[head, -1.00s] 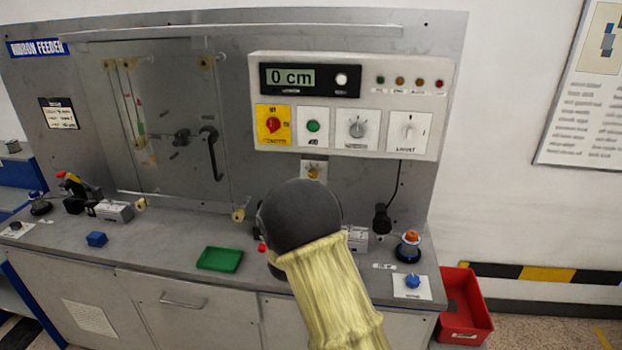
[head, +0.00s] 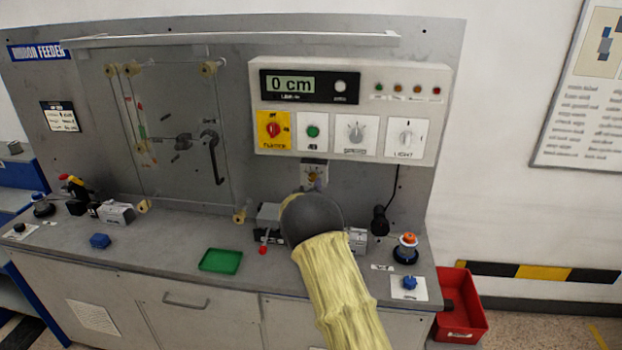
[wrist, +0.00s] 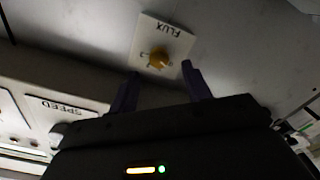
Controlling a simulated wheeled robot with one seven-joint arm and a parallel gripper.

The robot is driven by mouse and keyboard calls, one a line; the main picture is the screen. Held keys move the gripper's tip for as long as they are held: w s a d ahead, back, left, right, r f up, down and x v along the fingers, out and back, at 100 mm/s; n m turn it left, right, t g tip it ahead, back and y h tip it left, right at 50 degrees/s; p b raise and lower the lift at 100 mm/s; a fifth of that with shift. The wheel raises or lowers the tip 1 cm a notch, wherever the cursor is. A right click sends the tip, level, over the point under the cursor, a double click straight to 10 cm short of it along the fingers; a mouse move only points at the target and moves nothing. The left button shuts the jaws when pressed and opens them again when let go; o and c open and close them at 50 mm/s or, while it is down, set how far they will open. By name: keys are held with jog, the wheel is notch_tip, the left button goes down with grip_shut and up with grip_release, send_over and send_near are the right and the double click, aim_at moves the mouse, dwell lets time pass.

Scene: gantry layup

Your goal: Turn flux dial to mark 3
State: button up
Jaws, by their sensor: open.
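The flux dial (wrist: 158,58) is a small yellow-orange knob on a white plate labelled FLUX, which appears upside down in the wrist view. In the head view the flux dial (head: 312,177) shows on the back panel, below the control box and just above my arm. In the wrist view my gripper (wrist: 160,76) is open, with its two dark fingers pointing toward the plate, one on each side of the dial's lower part. The fingers look apart from the dial; their exact distance cannot be told. In the head view my arm's dark rounded end hides the fingers.
The control box (head: 350,160) with speed, light and power switches juts out above the dial. A red-tipped lever (head: 263,250) and a grey block are left of my arm. A black cable holder (head: 380,219) is right. A green tray (head: 220,261) lies on the bench.

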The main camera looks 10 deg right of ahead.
aim_at(312, 179)
jog(key=shift+p+x, duration=0.6)
jog(key=shift+x, duration=1.85)
jog(key=shift+s, duration=0.1)
jog(key=c, duration=1)
